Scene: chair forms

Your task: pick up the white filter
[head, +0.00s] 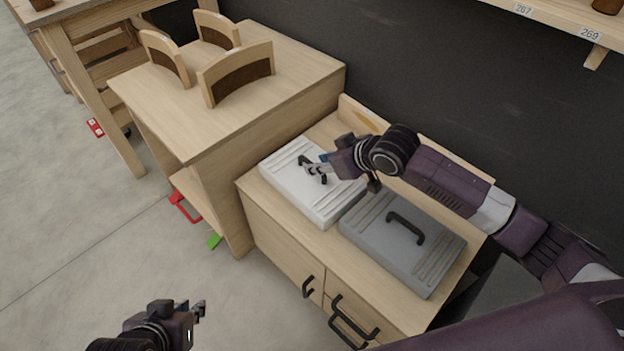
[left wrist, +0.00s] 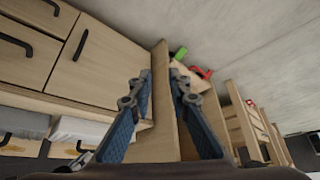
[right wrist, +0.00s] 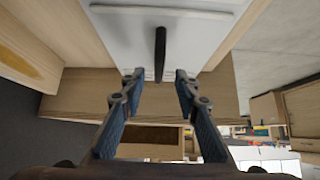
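The white filter (head: 322,204) is a flat, ribbed white panel lying on top of the wooden cabinet. It has a black handle; in the right wrist view the filter (right wrist: 205,30) shows with its handle (right wrist: 160,48) standing up. My right gripper (head: 313,169) is over the filter at its handle and partly covers it. In the right wrist view my right gripper (right wrist: 156,74) is open, with the handle between the lines of its two fingers, not clamped. My left gripper (head: 203,309) is low over the floor, away from the cabinet. Its fingers (left wrist: 160,76) are apart and hold nothing.
A grey filter (head: 385,242) with a black handle lies beside the white one. A wooden table (head: 240,110) with several curved chair parts stands to the left. The dark wall (head: 440,90) is behind the cabinet. Open floor (head: 110,250) lies at lower left.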

